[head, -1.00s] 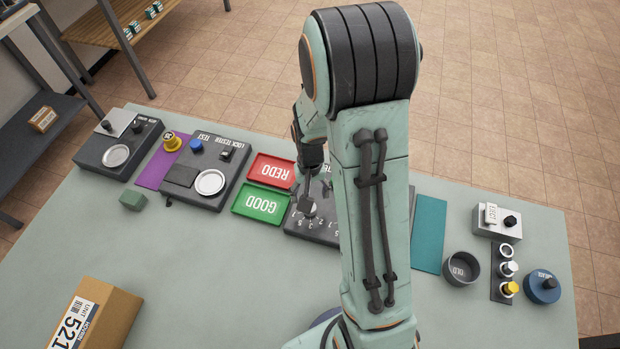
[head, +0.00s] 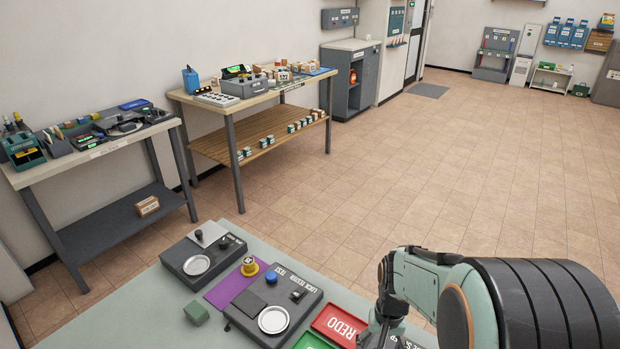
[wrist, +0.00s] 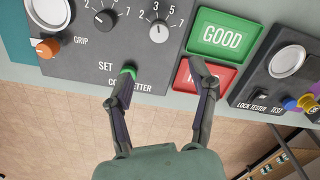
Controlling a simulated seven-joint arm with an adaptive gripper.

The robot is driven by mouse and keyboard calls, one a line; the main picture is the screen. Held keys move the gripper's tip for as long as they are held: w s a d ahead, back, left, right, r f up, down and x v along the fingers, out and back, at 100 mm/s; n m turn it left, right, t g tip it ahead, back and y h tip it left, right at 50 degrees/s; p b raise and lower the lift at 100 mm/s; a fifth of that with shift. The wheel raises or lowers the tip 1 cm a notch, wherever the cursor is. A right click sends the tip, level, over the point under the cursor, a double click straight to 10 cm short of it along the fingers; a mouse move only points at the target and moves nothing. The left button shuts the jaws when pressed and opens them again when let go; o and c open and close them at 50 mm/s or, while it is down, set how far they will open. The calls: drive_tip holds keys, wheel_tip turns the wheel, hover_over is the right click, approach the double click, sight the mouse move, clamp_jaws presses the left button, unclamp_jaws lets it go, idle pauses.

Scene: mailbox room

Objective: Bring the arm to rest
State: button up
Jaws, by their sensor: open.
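My gripper (wrist: 160,75) is open and empty in the wrist view. Its two fingers are spread over the table's edge, by the code setter panel (wrist: 115,60) and the red REDO tray (wrist: 180,78). One fingertip overlaps a green button on the panel's edge and the other overlaps the REDO tray; I cannot tell if they touch. In the head view my arm (head: 450,290) is at the lower right, and the fingers are hidden or cut off by the lower edge.
The green GOOD tray (wrist: 222,38) and the lock tester (head: 275,308) lie close by on the table. A green block (head: 196,312) and a yellow cylinder (head: 250,267) stand farther left. Shelved benches (head: 250,100) line the wall. The tiled floor (head: 420,150) beyond is clear.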

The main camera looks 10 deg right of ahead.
drive_tip(key=s+a+r+n+t, duration=0.25)
drive_tip(key=a+r, duration=0.35)
drive_tip(key=r, duration=0.4)
drive_tip(key=s+a+r+n, duration=0.1)
drive_tip(key=s+a, duration=0.1)
drive_tip(key=s, duration=0.5)
drive_tip(key=shift+s+a+r+y, duration=0.15)
drive_tip(key=shift+s+r+y, duration=0.1)
drive_tip(key=shift+y, duration=0.05)
drive_tip(key=shift+o, duration=1.2)
drive_tip(key=shift+n+g, duration=0.45)
drive_tip(key=shift+g, duration=0.5)
drive_tip(key=s, duration=0.2)
drive_tip(key=s+f, duration=0.1)
drive_tip(key=s, duration=0.2)
drive_tip(key=shift+s+a+f, duration=0.3)
drive_tip(key=shift+a+f, duration=0.05)
drive_tip(key=o, duration=0.5)
drive_tip(key=shift+s+f+g, duration=0.1)
drive_tip(key=shift+s+g, duration=0.3)
drive_tip(key=shift+s, duration=0.25)
drive_tip(key=shift+o, duration=0.2)
drive_tip(key=w+d+r+m, duration=0.9)
drive_tip(key=w+d+r, duration=0.2)
drive_tip(key=d+r, duration=0.2)
wheel_tip(320, 180, down, 11)
drive_tip(key=d+m, duration=0.1)
drive_tip(key=shift+s+d, duration=0.15)
drive_tip(key=shift+d, duration=0.25)
